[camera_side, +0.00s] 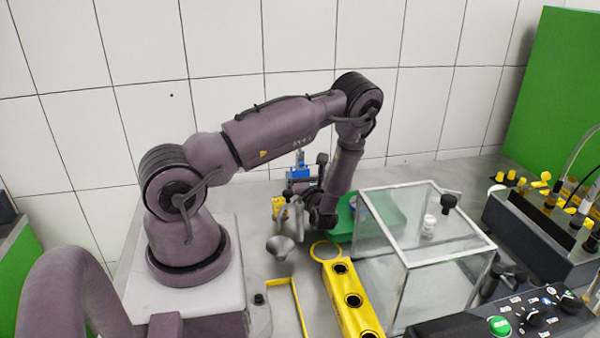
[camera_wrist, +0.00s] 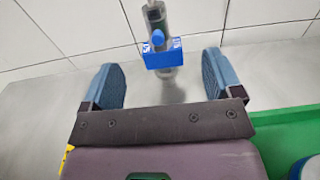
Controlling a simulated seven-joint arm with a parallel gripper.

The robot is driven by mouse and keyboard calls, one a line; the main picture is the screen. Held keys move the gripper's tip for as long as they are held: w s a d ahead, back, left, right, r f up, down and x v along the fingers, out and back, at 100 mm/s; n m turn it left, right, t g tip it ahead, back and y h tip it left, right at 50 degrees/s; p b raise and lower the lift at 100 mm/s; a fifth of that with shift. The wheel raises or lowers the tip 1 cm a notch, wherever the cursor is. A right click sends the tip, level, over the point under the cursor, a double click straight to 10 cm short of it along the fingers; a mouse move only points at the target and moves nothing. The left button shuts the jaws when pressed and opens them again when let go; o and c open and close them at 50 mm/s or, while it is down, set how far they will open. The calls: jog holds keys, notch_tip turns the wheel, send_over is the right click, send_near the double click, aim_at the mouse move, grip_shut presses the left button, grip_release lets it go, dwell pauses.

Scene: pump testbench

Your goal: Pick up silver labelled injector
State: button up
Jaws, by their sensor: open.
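The silver injector (camera_wrist: 170,30) is a grey upright cylinder with a blue block with white markings around its lower part and a blue knob in front. In the side view a blue block with a thin upright part (camera_side: 299,174) shows at the back, partly behind my arm. My gripper (camera_wrist: 159,62) is open, its two blue-grey pads apart on either side of the injector in the picture. Nothing is held, and I see no contact. Its fingers are hard to make out in the side view.
A glass box (camera_side: 420,265) stands right of my wrist, with a yellow rack with holes (camera_side: 362,322) in front. A green tray (camera_side: 341,232) lies beside my gripper. A metal funnel (camera_side: 280,246) stands nearby. Control boxes (camera_side: 545,235) fill the right side.

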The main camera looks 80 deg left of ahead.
aim_at(301, 171)
notch_tip(301, 171, down, 2)
jog(key=shift+f, duration=0.1)
jog(key=shift+a+r, duration=0.3)
jog(key=shift+a, duration=3.45)
jog(key=shift+c, duration=0.4)
jog(key=c, duration=1.1)
jog(key=shift+r, duration=0.1)
